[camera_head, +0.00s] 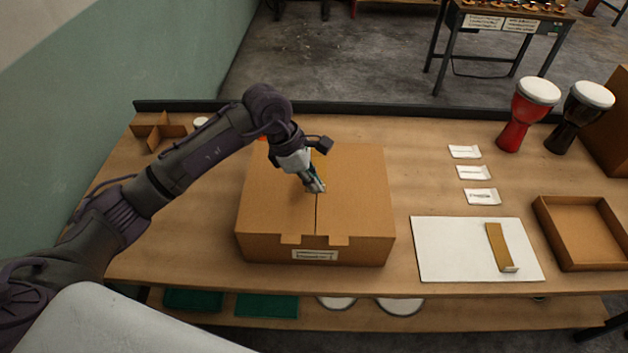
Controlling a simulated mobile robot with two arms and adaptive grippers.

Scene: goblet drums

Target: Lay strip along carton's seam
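The closed brown carton (353,195) sits on the table left of the middle, with its seam running from front to back between the top flaps. A tan strip (497,243) lies on a white board (445,253) to the right, apart from the carton. My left gripper (317,188) points down over the carton's top at the seam. Its fingertips look close together, but I cannot tell whether they are shut or touch the carton. The gripper and wrist hide the back part of the seam. My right gripper is not in view.
An empty open tray (586,231) stands right of the board. Several white packets (474,173) lie behind the board. A red drum (526,115) and a dark drum (580,117) stand at the back right. A cardboard divider (158,131) is at the back left.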

